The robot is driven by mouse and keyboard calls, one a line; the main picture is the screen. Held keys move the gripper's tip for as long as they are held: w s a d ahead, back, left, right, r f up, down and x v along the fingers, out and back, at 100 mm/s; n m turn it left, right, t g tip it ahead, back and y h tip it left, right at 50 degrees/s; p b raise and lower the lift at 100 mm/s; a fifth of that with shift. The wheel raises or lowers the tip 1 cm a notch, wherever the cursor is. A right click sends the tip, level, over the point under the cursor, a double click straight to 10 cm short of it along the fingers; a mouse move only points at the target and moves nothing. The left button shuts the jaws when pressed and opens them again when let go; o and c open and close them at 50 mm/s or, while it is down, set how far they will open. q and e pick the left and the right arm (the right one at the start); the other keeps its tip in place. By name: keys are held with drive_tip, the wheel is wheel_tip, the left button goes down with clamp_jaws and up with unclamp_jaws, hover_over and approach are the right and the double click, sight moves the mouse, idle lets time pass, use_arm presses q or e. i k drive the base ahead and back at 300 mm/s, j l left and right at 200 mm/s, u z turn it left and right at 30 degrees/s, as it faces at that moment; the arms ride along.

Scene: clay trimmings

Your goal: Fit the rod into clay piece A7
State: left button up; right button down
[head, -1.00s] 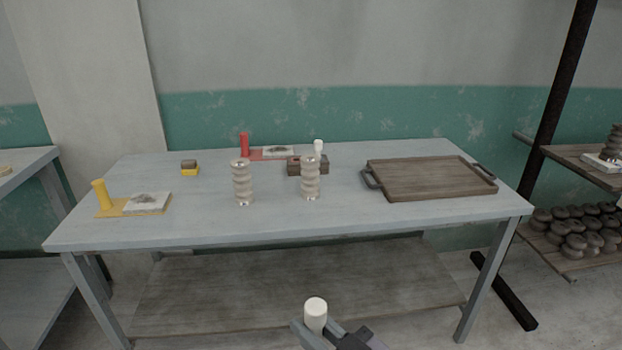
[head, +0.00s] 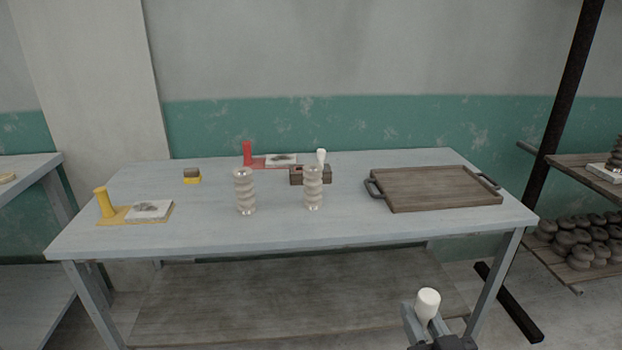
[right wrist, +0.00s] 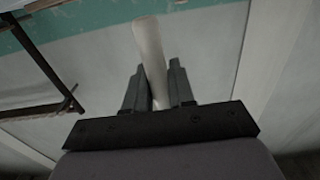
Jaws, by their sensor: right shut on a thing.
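A white rod (head: 428,302) stands up from my right gripper (head: 425,322), low at the right in the head view, in front of the table. The gripper is shut on it. In the right wrist view the rod (right wrist: 148,45) leans slightly between the two fingers (right wrist: 157,72). Two pale ribbed clay pieces stand upright on the table, a left one (head: 244,192) and a right one (head: 312,190). I cannot read any label, so I cannot tell which is A7. The rod is well apart from both. My left gripper is not in view.
On the table (head: 300,232) are a wooden tray (head: 435,188), a yellow stand (head: 105,205) with a pale slab, a red stand (head: 248,155), a yellow-based block (head: 192,176) and a brown box (head: 298,176) with a white-topped thing. A shelf stands right. The table's front edge is clear.

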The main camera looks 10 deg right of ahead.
sight(312, 178)
drive_tip(key=i+l+u, duration=0.55)
drive_tip(key=l, duration=0.35)
drive_tip(key=i+l+u, duration=0.4)
drive_tip(key=l, duration=0.35)
drive_tip(key=i+l+u, duration=0.15)
drive_tip(key=l, duration=0.25)
drive_tip(key=k+j, duration=0.05)
